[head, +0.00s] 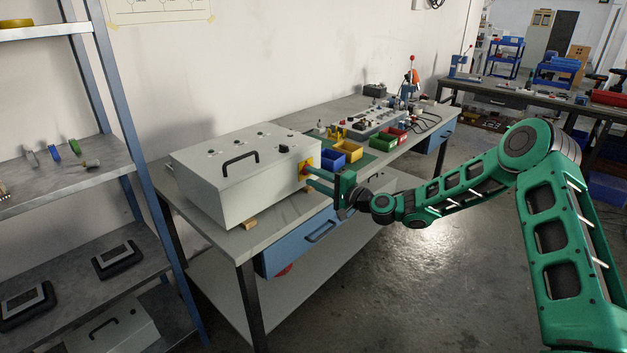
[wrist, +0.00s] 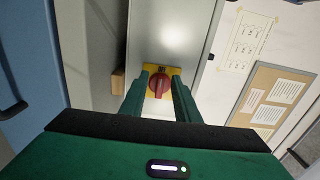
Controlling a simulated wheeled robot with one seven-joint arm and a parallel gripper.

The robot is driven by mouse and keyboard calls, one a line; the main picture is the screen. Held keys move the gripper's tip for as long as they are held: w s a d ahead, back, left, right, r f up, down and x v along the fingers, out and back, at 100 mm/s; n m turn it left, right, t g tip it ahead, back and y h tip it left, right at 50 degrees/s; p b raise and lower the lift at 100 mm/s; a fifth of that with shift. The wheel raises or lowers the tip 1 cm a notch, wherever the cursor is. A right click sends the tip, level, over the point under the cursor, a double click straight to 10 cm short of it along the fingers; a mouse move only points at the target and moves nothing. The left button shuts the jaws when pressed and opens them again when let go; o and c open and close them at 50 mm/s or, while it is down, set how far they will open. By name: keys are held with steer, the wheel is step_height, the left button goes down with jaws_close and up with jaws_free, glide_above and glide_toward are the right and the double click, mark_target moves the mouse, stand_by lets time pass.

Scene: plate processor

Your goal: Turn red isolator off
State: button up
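The red isolator knob (wrist: 158,84) sits on a yellow plate (wrist: 176,71) on the end face of the grey processor box (head: 240,185). In the head view the yellow plate (head: 303,171) shows at the box's right end, partly hidden by my gripper. My gripper (head: 309,176) reaches it from the right. In the wrist view the two green fingers of my gripper (wrist: 160,78) stand on either side of the red knob, with narrow yellow gaps showing. The fingers look open around the knob. I cannot tell whether either finger touches it.
The box stands on a grey workbench (head: 262,232) with a blue drawer (head: 318,234). Yellow (head: 349,151), green and red bins stand behind my gripper. A blue-framed shelf (head: 60,185) is at the left. The floor (head: 430,270) right of the bench is clear.

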steer(key=v, duration=0.9)
steer(key=shift+s+d, duration=0.25)
